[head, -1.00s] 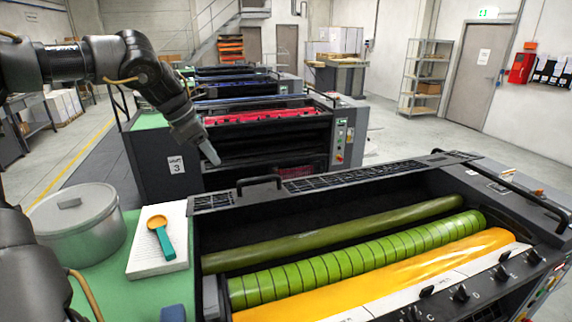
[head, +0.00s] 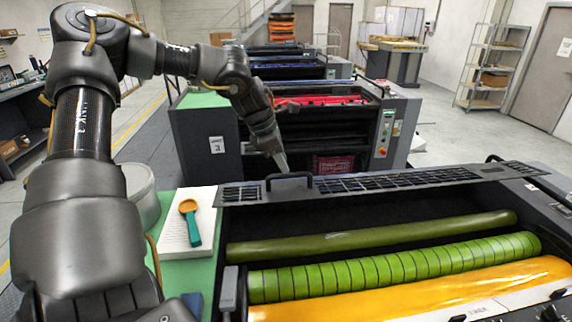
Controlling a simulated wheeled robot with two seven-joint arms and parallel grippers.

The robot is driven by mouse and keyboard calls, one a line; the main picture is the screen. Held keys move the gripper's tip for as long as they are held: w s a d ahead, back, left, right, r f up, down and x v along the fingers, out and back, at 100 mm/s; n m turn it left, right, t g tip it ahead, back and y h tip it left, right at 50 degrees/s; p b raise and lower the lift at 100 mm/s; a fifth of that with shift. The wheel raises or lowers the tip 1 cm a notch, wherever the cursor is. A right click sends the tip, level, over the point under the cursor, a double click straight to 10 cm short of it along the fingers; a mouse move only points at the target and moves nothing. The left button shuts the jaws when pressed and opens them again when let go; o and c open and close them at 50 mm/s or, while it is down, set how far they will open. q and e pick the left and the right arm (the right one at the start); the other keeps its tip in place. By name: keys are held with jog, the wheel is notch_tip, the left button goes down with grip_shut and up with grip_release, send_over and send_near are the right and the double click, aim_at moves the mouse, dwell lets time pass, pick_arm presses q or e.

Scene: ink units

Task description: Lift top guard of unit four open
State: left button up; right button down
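The near ink unit fills the lower right of the head view. Its top guard (head: 390,182) is a dark slotted grille along the back edge, with a black bar handle (head: 289,176) near its left end. Below it lie an olive roller (head: 370,236), a green ribbed roller (head: 400,268) and a yellow inked roller (head: 420,301). My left gripper (head: 282,166) points down just behind the handle, its narrow fingers looking close together. I cannot tell whether it touches the handle or how far apart the fingers are. My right gripper is not in view.
A green side top holds a notepad (head: 178,236) with an orange and teal scoop (head: 190,222) and a metal pot (head: 142,190), partly hidden by my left arm. Unit 3 (head: 205,140) stands behind. A shelf rack (head: 490,70) and door are at the back right.

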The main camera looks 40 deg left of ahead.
pick_arm(q)
jog(key=f, duration=0.2)
jog(key=shift+w+f+p, duration=0.25)
jog(key=shift+f+p, duration=0.15)
jog(key=shift+w+d+f, duration=0.25)
jog(key=shift+d+f, duration=0.05)
jog(key=shift+f, duration=0.1)
jog(key=shift+s+a, duration=0.1)
jog(key=shift+c, duration=1.1)
grip_shut()
